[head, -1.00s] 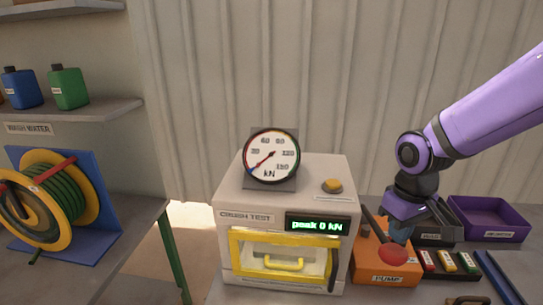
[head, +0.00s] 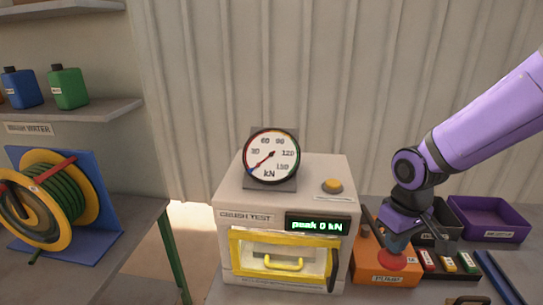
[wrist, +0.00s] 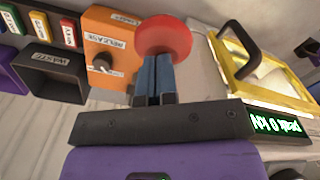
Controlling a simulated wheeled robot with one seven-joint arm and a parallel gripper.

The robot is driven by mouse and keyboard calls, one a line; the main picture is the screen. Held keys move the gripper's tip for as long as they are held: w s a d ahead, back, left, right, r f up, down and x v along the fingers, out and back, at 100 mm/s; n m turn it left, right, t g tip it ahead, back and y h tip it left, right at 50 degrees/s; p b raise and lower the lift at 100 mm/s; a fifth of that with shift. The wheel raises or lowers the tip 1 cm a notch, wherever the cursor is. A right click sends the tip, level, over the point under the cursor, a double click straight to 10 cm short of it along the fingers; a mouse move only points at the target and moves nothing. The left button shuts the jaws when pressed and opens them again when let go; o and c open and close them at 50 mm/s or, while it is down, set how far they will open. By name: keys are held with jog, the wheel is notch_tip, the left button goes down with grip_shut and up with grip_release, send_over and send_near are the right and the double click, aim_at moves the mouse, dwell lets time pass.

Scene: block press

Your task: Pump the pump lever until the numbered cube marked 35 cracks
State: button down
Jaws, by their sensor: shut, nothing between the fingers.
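The pump lever's red knob (head: 391,262) is low over the orange pump box (head: 366,268); its dark rod rises to the upper left. My gripper (head: 398,246) is shut and empty, its blue fingers pointing down at the knob and seeming to touch it. In the wrist view the shut fingers (wrist: 153,75) end at the red knob (wrist: 164,36). The press (head: 228,254), labelled crush test, has its yellow-framed door (head: 234,266) shut. Its display (head: 318,226) reads peak 0 kN, and the gauge (head: 271,156) needle points to the lower left. I cannot make out the cube marked 35.
Red, yellow and green labelled pieces (head: 449,262) sit right of the pump. A dark waste bin (wrist: 50,75) and a purple tray (head: 489,221) stand behind them. A yellow button (head: 332,186) is on the press top. A hose reel (head: 45,200) is far left.

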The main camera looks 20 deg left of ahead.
jog(key=shift+f, duration=3.55)
jog(key=shift+r, duration=6.85)
